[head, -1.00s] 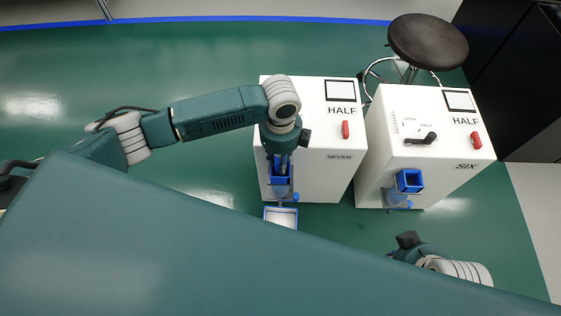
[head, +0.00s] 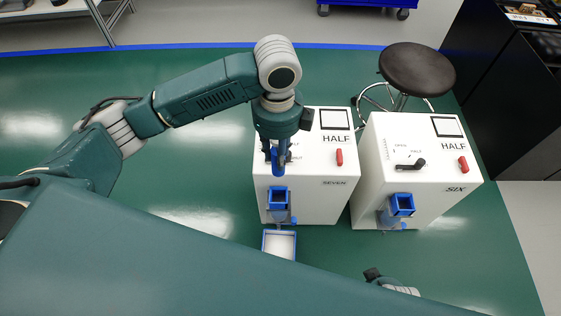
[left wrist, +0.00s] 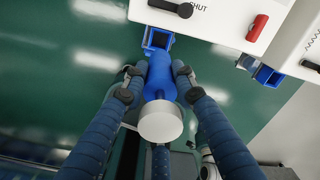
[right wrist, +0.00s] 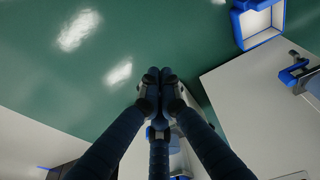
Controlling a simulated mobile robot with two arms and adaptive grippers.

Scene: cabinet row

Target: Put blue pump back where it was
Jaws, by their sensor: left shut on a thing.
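The blue pump (left wrist: 161,76), with a pale round end, is held between the fingers of my left gripper (left wrist: 157,88). In the head view the left gripper (head: 277,158) holds the pump (head: 278,162) in front of cabinet SEVEN (head: 325,185), apart from and above its blue square socket (head: 278,199). That socket (left wrist: 157,39) lies just beyond the pump's far end in the left wrist view. My right gripper (right wrist: 159,88) is shut and empty, fingers together; only part of it (head: 374,274) shows in the head view.
Cabinet SIX (head: 425,180), to the right, has its own blue socket (head: 402,205) and a black handle (head: 411,164). A blue-rimmed white tray (head: 265,245) is below SEVEN's socket. A black stool (head: 417,68) stands behind. Green floor is clear at left.

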